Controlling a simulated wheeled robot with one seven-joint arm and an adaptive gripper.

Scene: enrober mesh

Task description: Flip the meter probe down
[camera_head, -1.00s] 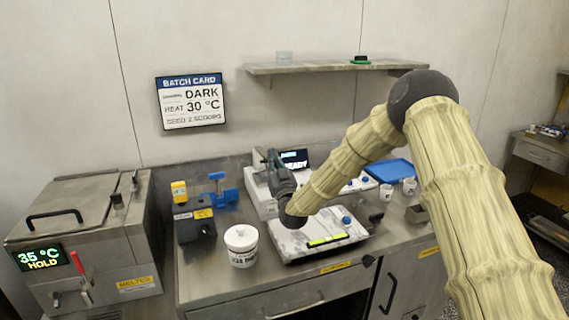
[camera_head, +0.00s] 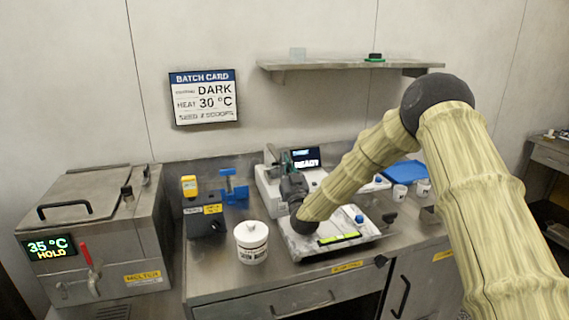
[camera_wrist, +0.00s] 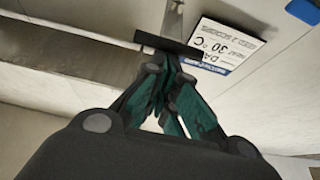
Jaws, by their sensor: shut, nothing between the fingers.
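The meter (camera_head: 266,188) is a pale box on the bench with a lit screen (camera_head: 306,158) reading READY. A dark slim part (camera_head: 271,152), perhaps its probe, stands tilted up at its left, beside my gripper. My gripper (camera_head: 285,160) is in front of the meter, its fingers together and empty. In the wrist view my green-black fingers (camera_wrist: 170,85) are closed just below a dark crossbar (camera_wrist: 168,44) on a grey post, which may be the probe. I cannot tell whether they touch. My arm hides part of the meter.
A marbled slab (camera_head: 345,238) lies below my wrist. A white lidded tub (camera_head: 251,243) stands to its left, near a dark box with a yellow top (camera_head: 190,186) and a blue clamp (camera_head: 232,187). The melter (camera_head: 92,230) is far left; a shelf (camera_head: 340,65) hangs above.

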